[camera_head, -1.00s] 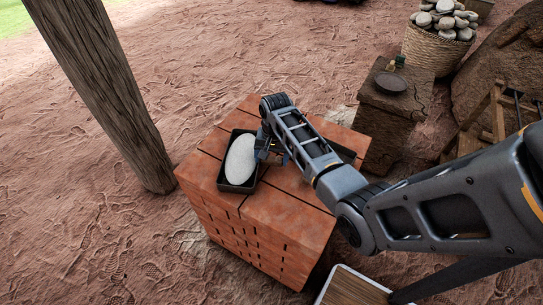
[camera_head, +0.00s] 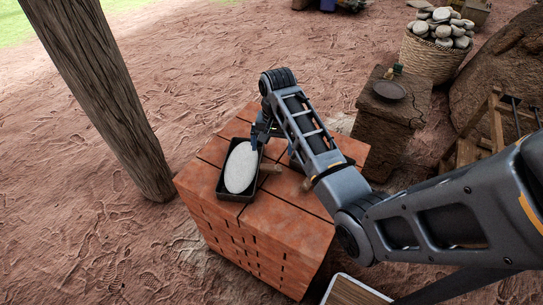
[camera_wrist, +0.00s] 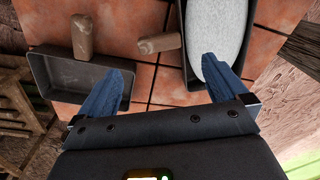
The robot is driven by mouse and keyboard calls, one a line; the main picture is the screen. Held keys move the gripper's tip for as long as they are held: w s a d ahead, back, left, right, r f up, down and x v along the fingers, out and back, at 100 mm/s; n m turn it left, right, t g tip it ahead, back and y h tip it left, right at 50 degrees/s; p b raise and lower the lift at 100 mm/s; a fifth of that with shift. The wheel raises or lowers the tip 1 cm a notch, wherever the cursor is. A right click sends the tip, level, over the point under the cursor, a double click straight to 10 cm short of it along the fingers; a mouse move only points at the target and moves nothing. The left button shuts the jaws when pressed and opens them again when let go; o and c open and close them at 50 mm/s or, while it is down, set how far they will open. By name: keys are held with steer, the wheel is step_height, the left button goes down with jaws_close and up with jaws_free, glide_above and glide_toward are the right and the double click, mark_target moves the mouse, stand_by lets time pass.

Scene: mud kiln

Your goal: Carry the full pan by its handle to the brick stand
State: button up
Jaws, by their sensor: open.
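The full pan (camera_head: 222,190) is a dark rectangular pan holding a pale oval mass (camera_head: 240,167). It rests flat on top of the red brick stand (camera_head: 290,225), near its left side. Its short brown handle (camera_head: 271,168) points right in the head view. In the wrist view the pan (camera_wrist: 190,72) is at upper right and its handle (camera_wrist: 158,43) points left. My gripper (camera_wrist: 160,85) is open and empty, above the stand beside the pan, with the handle ahead of and between the fingers in the picture. In the head view my gripper (camera_head: 262,132) is partly hidden by my wrist.
A second, empty dark pan (camera_wrist: 85,80) with a brown handle (camera_wrist: 82,38) lies on the bricks at left in the wrist view. A wooden post (camera_head: 105,100) stands left. A mud block with a dark dish (camera_head: 390,90) and a basket of stones (camera_head: 435,55) stand at right.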

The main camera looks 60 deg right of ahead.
steer(key=s+a+f+n+t, duration=0.1)
steer(key=a+f, duration=0.1)
steer(key=a, duration=0.2)
steer(key=s+a+f+n+t+h, duration=0.1)
steer(key=s+a, duration=0.1)
steer(key=a, duration=0.2)
steer(key=s+a+f+n+t, duration=0.1)
steer(key=s+a+f, duration=0.1)
steer(key=a, duration=0.2)
steer(key=shift+s+f, duration=0.2)
steer(key=shift+f, duration=0.1)
steer(key=s+a+n+t, duration=0.1)
steer(key=s+a, duration=0.1)
steer(key=s+a+n+t, duration=0.1)
steer(key=s+a, duration=0.1)
steer(key=shift+a+f+h, duration=0.1)
steer(key=shift+a+h, duration=0.2)
steer(key=shift+h, duration=0.1)
steer(key=s+a+r+n+t, duration=0.55)
steer(key=s+a+r, duration=0.25)
steer(key=s+r, duration=0.45)
steer(key=s+a+r+n+t, duration=0.1)
steer(key=s+r+t, duration=0.1)
steer(key=s+r, duration=0.2)
steer(key=s+a+r+n+t+y, duration=0.1)
steer(key=s+r+t, duration=0.1)
steer(key=r, duration=0.6)
steer(key=shift+s+r+n+y, duration=0.15)
steer(key=shift+s+n+y, duration=0.2)
steer(key=shift+s, duration=0.5)
